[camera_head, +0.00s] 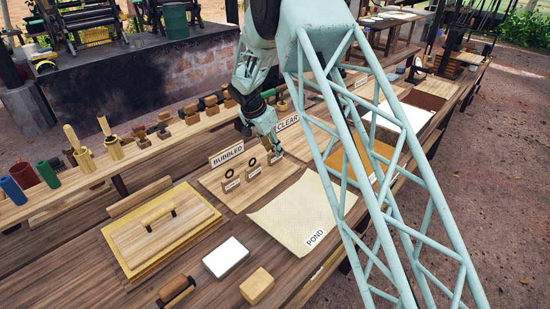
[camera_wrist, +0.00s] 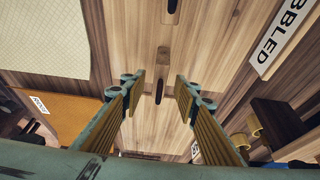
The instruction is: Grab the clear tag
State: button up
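A white sign reading CLEAR (camera_head: 287,122) stands on the board behind my gripper. Several small wooden tags with dark rings and white labels are in front of the signs; the left tag (camera_head: 231,185) and middle tag (camera_head: 252,173) are uncovered. The right tag (camera_head: 276,159) is just below my gripper (camera_head: 273,150) and partly hidden by it. The tags' small labels are too small to read. In the wrist view my gripper (camera_wrist: 158,84) is open, its fingers apart on either side of a dark slot in wood (camera_wrist: 158,92). I cannot tell whether they touch it.
The BUBBLED sign (camera_head: 227,154) stands left of my gripper; it also shows in the wrist view (camera_wrist: 283,32). A cream sheet labelled POND (camera_head: 300,212) lies in front. Wooden stamps (camera_head: 163,131) line the rear shelf. A white block (camera_head: 226,257) lies nearer.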

jog(key=shift+x, duration=1.2)
jog(key=shift+c, duration=0.7)
jog(key=c, duration=0.8)
